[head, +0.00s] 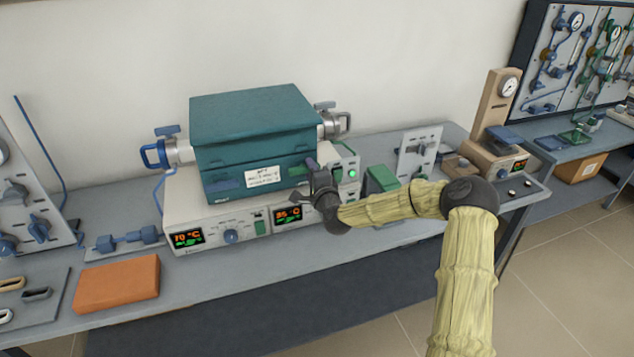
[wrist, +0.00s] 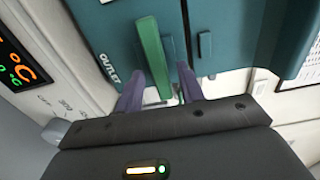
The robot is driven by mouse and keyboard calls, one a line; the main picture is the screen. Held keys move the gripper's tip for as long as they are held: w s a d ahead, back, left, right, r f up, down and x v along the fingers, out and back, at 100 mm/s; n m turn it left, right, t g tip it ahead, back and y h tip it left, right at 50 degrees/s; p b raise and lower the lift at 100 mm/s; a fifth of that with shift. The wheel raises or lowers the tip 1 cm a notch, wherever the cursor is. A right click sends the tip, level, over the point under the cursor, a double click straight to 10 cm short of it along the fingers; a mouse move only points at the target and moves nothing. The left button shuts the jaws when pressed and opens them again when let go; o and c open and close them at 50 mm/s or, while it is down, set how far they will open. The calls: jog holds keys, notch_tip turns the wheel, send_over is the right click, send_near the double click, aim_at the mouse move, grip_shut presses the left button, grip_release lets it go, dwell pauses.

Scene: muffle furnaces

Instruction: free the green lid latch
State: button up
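The green lid latch (wrist: 152,55) is a flat green bar on the teal furnace's front, beside the OUTLET lettering. In the wrist view it runs down between the two purple fingers of my gripper (wrist: 159,78). The fingers stand apart, with a visible gap on the latch's right; whether the left finger touches it I cannot tell. In the head view my gripper (head: 316,178) is at the right front of the furnace box (head: 240,147) and hides most of the latch. The teal lid (head: 252,112) looks closed.
A blue latch (head: 226,184) and a label (head: 263,177) are on the furnace front. Control units with lit displays (head: 188,238) sit below. A green block (head: 381,179) stands to the right, an orange block (head: 117,283) at the left. The bench front is clear.

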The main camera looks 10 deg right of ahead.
jog(key=b+v, duration=0.2)
jog(key=v, duration=1.5)
jog(key=shift+s, duration=0.15)
jog(key=s+a+f+n+g+p, duration=0.25)
jog(key=s+n+g+p, duration=0.35)
jog(key=s+n+g, duration=0.4)
jog(key=s+d+r+n+g+h+p, duration=0.2)
jog(key=s+d+r, duration=0.1)
jog(key=s+r, duration=0.2)
jog(key=s+d+r+n+g+h+p, duration=0.2)
jog(key=s+r, duration=0.4)
jog(key=s, duration=0.3)
jog(key=d+n+g+p, duration=0.1)
jog(key=d, duration=0.1)
jog(key=shift+d, duration=0.3)
